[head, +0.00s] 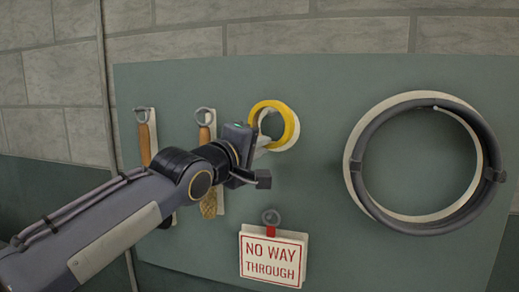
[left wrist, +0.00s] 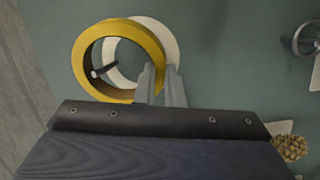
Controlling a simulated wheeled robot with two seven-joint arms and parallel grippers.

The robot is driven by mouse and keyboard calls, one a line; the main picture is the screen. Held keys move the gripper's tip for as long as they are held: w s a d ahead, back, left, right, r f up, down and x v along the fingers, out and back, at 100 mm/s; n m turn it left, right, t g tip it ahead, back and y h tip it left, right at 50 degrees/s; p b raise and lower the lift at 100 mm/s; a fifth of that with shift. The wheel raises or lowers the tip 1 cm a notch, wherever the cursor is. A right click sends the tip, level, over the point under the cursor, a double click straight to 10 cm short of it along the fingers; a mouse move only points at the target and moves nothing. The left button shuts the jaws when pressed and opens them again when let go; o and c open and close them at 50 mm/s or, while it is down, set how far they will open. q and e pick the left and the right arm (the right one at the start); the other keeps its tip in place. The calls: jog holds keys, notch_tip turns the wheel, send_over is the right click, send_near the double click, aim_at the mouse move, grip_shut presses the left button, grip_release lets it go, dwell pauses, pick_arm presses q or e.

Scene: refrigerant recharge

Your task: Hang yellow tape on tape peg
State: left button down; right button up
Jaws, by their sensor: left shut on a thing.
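The yellow tape (head: 291,122) is a ring in front of the grey-green board, upright and facing it. In the left wrist view the tape (left wrist: 84,50) overlaps a white ring mark (left wrist: 170,38) on the board and sits offset to its left. The tape peg (left wrist: 105,70) shows through the tape's hole, its dark tip near the inner left edge. Whether the tape rests on the peg I cannot tell. My left gripper (head: 262,150) is shut on the tape's rim; its fingers (left wrist: 162,82) show at the rim's lower right. My right gripper is not in view.
Two handled tools (head: 145,135) hang left of the tape, partly behind my left arm. A NO WAY THROUGH sign (head: 272,258) hangs below on its hook. A large dark hose ring (head: 362,145) hangs at the right. The board between tape and hose is clear.

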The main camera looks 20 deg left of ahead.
pick_arm(q)
jog(key=shift+f, duration=0.1)
dwell(0.3)
jog(key=shift+w+f, duration=0.25)
jog(key=shift+w, duration=0.2)
jog(key=shift+w+f+b, duration=0.2)
jog(key=shift+b, duration=0.4)
dwell(0.5)
jog(key=shift+r, duration=0.1)
dwell(0.4)
jog(key=c, duration=1.5)
grip_release()
jog(key=shift+o, duration=0.2)
